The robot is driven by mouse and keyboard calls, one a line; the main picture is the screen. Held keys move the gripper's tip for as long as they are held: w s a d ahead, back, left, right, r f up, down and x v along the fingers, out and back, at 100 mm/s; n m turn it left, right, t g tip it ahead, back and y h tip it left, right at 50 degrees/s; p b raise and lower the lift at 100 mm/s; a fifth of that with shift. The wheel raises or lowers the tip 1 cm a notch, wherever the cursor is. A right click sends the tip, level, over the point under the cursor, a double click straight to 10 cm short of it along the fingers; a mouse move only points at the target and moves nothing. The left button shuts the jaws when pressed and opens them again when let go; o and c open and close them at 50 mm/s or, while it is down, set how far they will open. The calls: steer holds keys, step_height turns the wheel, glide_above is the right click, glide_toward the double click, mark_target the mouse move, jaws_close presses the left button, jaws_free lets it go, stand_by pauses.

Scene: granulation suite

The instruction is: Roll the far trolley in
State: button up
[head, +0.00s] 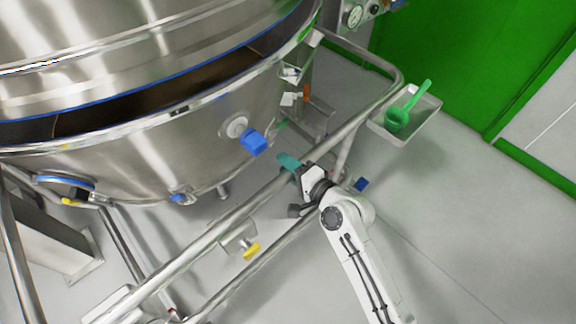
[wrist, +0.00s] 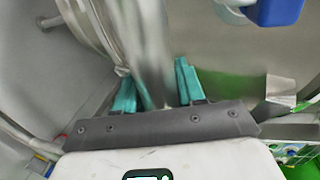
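A large stainless steel bowl (head: 205,150) with a blue clamp knob (head: 253,141) stands on a trolley with a tubular push rail (head: 225,220). My gripper (head: 289,163) is at this rail, near where a bent length of rail runs to the upper right. Its teal fingers show in the wrist view (wrist: 157,88), one on each side of a grey bar that runs up between them. The frames do not show clearly whether the fingers press on the bar or stand just clear of it. The trolley's far side is hidden by the bowl.
A small tray (head: 422,118) with a green scoop (head: 398,118) hangs at the rail's right corner. A yellow-handled part (head: 251,250) shows below the rail. A green wall panel (head: 470,60) stands at the back right. The grey floor (head: 470,220) at right is clear.

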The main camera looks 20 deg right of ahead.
jaws_close()
steer(key=x, duration=0.3)
steer(key=shift+w+r+p, duration=0.2)
steer(key=shift+r+p, duration=0.1)
steer(key=shift+r, duration=0.05)
steer(key=shift+o, duration=2.3)
jaws_free()
steer(key=shift+s+a, duration=0.1)
steer(key=shift+s, duration=0.15)
steer(key=v, duration=1)
steer(key=shift+s, duration=0.25)
